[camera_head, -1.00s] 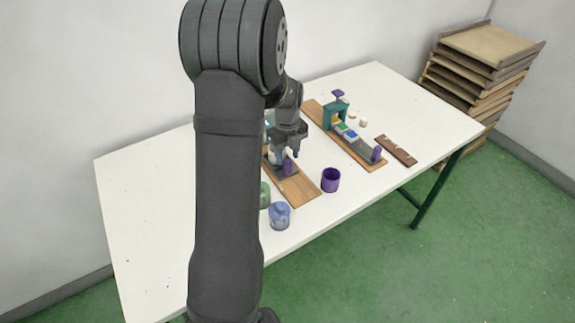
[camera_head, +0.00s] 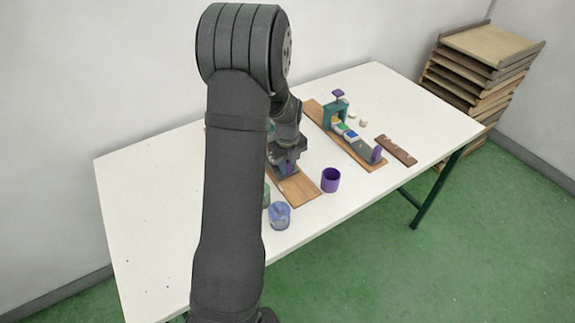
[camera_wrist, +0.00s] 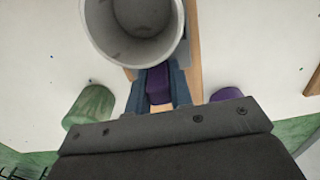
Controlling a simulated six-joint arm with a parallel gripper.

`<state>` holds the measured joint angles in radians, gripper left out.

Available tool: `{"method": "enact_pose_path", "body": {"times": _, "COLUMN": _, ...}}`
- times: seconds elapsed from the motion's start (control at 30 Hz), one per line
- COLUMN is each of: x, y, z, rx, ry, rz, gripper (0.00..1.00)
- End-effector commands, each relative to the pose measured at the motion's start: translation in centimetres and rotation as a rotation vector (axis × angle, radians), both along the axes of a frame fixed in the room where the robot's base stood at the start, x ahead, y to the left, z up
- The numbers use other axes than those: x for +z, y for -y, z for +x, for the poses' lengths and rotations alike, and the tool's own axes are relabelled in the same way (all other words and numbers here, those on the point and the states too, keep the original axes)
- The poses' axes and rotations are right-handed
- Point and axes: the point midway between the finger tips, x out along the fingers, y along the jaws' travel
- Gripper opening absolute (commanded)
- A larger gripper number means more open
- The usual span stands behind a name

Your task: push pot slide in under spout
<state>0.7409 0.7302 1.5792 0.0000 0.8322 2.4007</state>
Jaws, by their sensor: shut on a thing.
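A pale grey round pot (camera_wrist: 135,25) shows from above in the wrist view, just beyond my fingertips and open at the top. In the head view my arm hides it. My gripper (camera_head: 287,167) is low over the near wooden board (camera_head: 302,190). In the wrist view its two blue fingers (camera_wrist: 159,82) are shut on an upright purple handle (camera_wrist: 158,84), at the slide's near end. The spout is hidden behind my arm in the head view and is not seen in the wrist view.
A purple cup (camera_head: 330,180) stands right of the board. A blue jar (camera_head: 279,216) and a partly hidden green jar (camera_head: 266,195) stand at its near end. A second board (camera_head: 375,165) with a teal stand (camera_head: 336,111) and a brown holed strip (camera_head: 396,150) lie farther right.

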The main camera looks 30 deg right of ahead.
Motion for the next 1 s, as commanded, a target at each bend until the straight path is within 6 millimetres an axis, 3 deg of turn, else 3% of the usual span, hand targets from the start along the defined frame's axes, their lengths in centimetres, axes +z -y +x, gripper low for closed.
{"method": "enact_pose_path", "body": {"times": 0.13, "x": 0.0, "y": 0.0, "z": 0.7, "rx": 0.002, "ry": 0.001, "rz": -0.001, "gripper": 0.00}}
{"method": "enact_pose_path", "body": {"times": 0.4, "x": 0.0, "y": 0.0, "z": 4.5, "rx": 0.001, "ry": 0.000, "rz": 0.000, "gripper": 0.00}}
{"method": "enact_pose_path", "body": {"times": 0.7, "x": 0.1, "y": 0.0, "z": 5.0, "rx": 0.000, "ry": 0.005, "rz": -0.002, "gripper": 0.00}}
{"method": "enact_pose_path", "body": {"times": 0.73, "x": 0.1, "y": 0.0, "z": 5.0, "rx": 0.000, "ry": 0.006, "rz": -0.002, "gripper": 0.24}}
{"method": "enact_pose_path", "body": {"times": 0.8, "x": 0.1, "y": 0.0, "z": 5.0, "rx": 0.000, "ry": 0.005, "rz": -0.002, "gripper": 0.38}}
{"method": "enact_pose_path", "body": {"times": 0.83, "x": 0.1, "y": 0.0, "z": 5.0, "rx": 0.000, "ry": 0.005, "rz": -0.002, "gripper": 0.42}}
{"method": "enact_pose_path", "body": {"times": 1.0, "x": 0.1, "y": 0.0, "z": 4.8, "rx": 0.000, "ry": 0.002, "rz": -0.001, "gripper": 0.42}}
